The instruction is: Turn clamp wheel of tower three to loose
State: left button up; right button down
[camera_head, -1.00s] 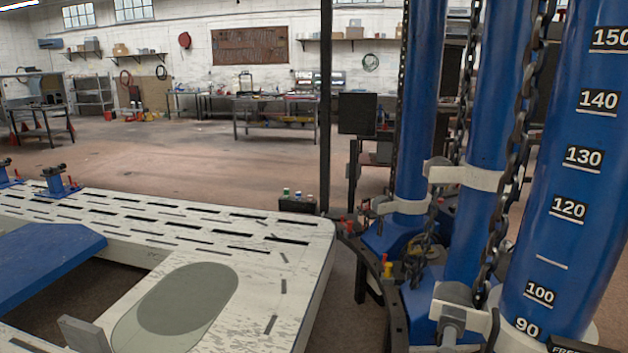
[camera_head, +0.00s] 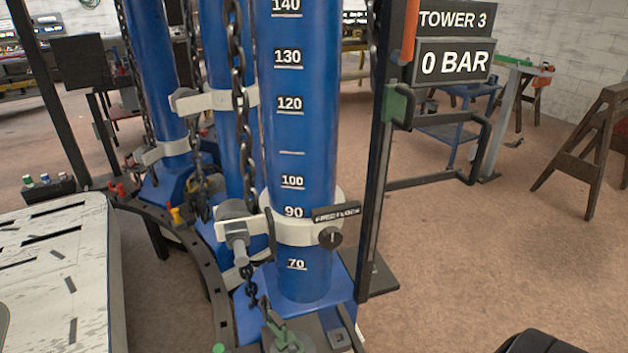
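The nearest blue tower (camera_head: 300,130) stands upright in the middle of the view, with white scale marks on its front. A pale clamp collar (camera_head: 292,233) wraps around it near the 90 mark. A small dark round knob or wheel (camera_head: 330,237) sits on the front right of this collar. A dark label (camera_head: 337,213) sits just above the wheel; its small text is hard to read. A sign reading TOWER 3 and 0 BAR (camera_head: 452,62) hangs behind to the right.
Two more blue towers with pale collars stand behind to the left, with chains (camera_head: 240,100) hanging between. A dark upright post with a green block (camera_head: 396,104) and a handle frame stands right of the tower. A white bench (camera_head: 60,250) is at left.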

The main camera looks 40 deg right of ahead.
aim_at(331, 237)
jog(key=z, duration=1.3)
